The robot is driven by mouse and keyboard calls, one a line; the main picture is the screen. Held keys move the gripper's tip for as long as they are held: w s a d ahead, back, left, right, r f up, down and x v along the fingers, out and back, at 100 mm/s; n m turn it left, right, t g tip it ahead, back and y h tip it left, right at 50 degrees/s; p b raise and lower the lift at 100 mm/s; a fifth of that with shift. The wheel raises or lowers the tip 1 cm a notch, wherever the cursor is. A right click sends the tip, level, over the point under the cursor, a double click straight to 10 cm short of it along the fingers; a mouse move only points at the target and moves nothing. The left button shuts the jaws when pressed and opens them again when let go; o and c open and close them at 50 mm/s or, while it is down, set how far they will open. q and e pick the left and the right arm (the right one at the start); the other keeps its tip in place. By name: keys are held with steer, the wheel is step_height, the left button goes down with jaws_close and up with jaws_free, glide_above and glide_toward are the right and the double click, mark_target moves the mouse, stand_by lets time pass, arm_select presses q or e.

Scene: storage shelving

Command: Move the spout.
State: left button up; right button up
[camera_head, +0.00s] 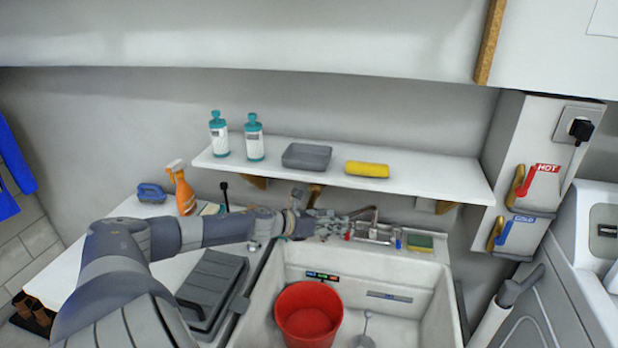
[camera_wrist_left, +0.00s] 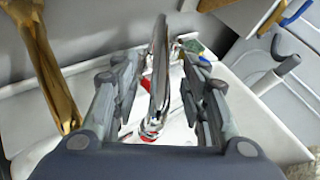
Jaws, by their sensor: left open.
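The spout is a shiny metal tube at the tap behind the sink. In the head view its curved part (camera_head: 372,214) shows just right of my left gripper (camera_head: 338,222). In the left wrist view the spout (camera_wrist_left: 158,72) runs lengthwise between the two fingers of my left gripper (camera_wrist_left: 160,92). The fingers are open, with a gap on each side of the spout. A small red mark shows at the tap on the left and a blue one on the right. The gripper partly hides the tap's base in the head view. My right gripper is not in view.
A white shelf (camera_head: 410,184) with bottles, a grey tray (camera_head: 306,156) and a yellow roll (camera_head: 367,169) hangs above the tap. Below is a sink (camera_head: 400,272) holding a red bucket (camera_head: 309,314). A sponge (camera_head: 420,242) lies right of the tap.

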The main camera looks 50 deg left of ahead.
arm_select(q)
steer(key=v, duration=0.8)
steer(key=shift+s, duration=0.3)
stand_by(0.5)
steer(key=shift+a+r, duration=0.1)
stand_by(0.5)
